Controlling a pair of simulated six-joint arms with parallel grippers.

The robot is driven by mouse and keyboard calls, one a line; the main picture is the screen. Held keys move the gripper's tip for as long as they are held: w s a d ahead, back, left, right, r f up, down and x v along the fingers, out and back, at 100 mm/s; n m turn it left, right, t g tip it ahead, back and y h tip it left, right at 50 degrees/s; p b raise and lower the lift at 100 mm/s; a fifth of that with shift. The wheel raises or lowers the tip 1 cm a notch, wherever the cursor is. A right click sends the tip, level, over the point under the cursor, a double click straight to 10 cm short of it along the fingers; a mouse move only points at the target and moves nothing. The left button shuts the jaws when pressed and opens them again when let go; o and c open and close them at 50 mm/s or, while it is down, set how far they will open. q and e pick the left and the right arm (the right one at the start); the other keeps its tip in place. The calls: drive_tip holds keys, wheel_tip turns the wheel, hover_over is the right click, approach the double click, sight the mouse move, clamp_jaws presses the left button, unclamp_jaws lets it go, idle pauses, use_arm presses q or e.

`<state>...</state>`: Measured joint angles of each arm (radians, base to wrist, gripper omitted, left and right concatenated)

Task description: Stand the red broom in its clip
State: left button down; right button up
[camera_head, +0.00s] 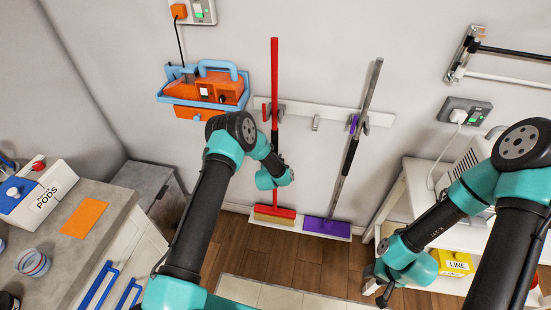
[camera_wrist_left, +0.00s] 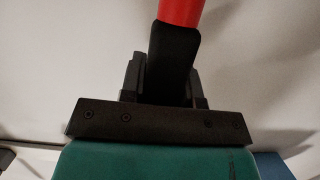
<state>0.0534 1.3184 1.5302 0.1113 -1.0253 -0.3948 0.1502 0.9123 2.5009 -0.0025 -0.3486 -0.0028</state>
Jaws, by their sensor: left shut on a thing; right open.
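The red broom (camera_head: 274,75) stands upright against the wall, its red head (camera_head: 273,210) low near the floor. Its handle passes in front of the left clip (camera_head: 266,108) on the white wall rail (camera_head: 335,112); I cannot tell whether it is seated. My left gripper (camera_head: 275,158) is shut on the broom's black grip, below the rail; my wrist partly hides the fingers. The left wrist view shows the black grip (camera_wrist_left: 173,60) between the fingers (camera_wrist_left: 165,85). My right gripper (camera_head: 382,288) is open and empty at lower right, beside the white shelf unit.
A purple broom (camera_head: 340,185) leans at the right clip. The middle clip (camera_head: 316,123) is empty. An orange toolbox (camera_head: 208,90) sits in a blue wall holder at left. A grey counter (camera_head: 95,215) lies at left, and a yellow box (camera_head: 453,262) at right.

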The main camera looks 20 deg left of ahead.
use_arm(q)
unclamp_jaws()
idle(0.8)
drive_tip(key=shift+s, duration=0.1)
drive_tip(key=s, duration=1.1)
drive_tip(key=shift+s+d, duration=0.15)
drive_tip(key=shift+d, duration=0.15)
idle(0.7)
idle(0.7)
drive_tip(key=s+r+g+h, duration=0.1)
drive_tip(key=s+g, duration=0.6)
drive_tip(key=s, duration=0.9)
drive_tip(key=s+r+n+g+h, duration=0.1)
drive_tip(key=s+g+h, duration=0.2)
drive_tip(key=s, duration=1.3)
drive_tip(key=g, duration=0.3)
drive_tip(key=shift+a+r+g+h, duration=0.15)
drive_tip(key=shift+a+g+h, duration=0.2)
drive_tip(key=shift+g+h, duration=0.05)
drive_tip(key=shift+w, duration=0.1)
